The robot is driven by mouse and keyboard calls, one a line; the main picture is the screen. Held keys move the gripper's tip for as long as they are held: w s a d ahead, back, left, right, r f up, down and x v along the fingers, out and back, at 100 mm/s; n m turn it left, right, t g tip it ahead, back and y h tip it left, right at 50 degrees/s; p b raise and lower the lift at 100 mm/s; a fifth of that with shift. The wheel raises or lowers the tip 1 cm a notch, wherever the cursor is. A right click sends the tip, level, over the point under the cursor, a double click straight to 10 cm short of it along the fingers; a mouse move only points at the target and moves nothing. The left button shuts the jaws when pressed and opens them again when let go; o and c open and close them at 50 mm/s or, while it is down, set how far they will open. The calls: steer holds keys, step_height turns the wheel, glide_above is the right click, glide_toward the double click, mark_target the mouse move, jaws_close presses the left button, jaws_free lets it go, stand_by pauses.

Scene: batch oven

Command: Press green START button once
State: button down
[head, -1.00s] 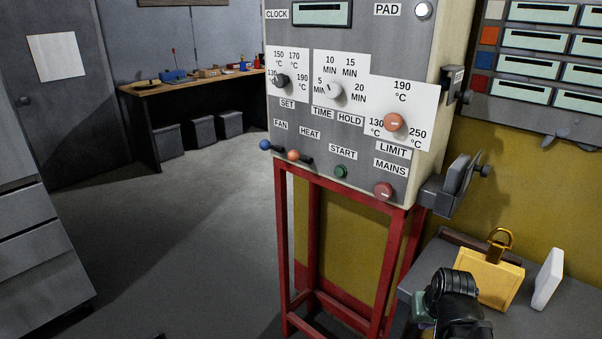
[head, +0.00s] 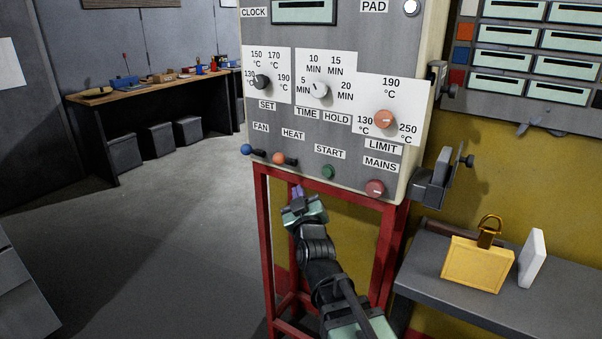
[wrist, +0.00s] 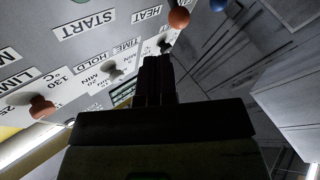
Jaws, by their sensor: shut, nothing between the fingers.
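The green START button (head: 328,172) is on the lower part of the grey control panel (head: 225,30), just under the START label (head: 330,152). My gripper (head: 298,192) is below and to the left of the button in the head view, apart from it, with its fingers pointing up toward the panel's lower edge. The fingers (wrist: 157,75) are together and empty in the wrist view. That view shows the START label (wrist: 85,24) upside down at the upper left, and a small part of the green button at the top edge.
Near the button are the orange HEAT lever (head: 279,158), the blue FAN lever (head: 247,150) and the red MAINS knob (head: 375,188). A red frame (head: 262,230) stands under the panel.

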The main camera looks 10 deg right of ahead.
mark_target(323, 175)
steer(key=shift+s+d+r, duration=0.2)
steer(key=shift+d+r, duration=0.1)
steer(key=shift+d, duration=0.05)
steer(key=shift+d, duration=0.1)
steer(key=shift+w+d, duration=1.45)
steer(key=shift+w, duration=0.2)
steer(key=shift+w+d, duration=1.45)
steer(key=shift+w, duration=0.15)
steer(key=shift+w+d, duration=0.1)
steer(key=shift+w+d, duration=0.2)
steer(key=shift+w+d, duration=0.3)
stand_by(0.5)
steer(key=shift+s+a, duration=0.6)
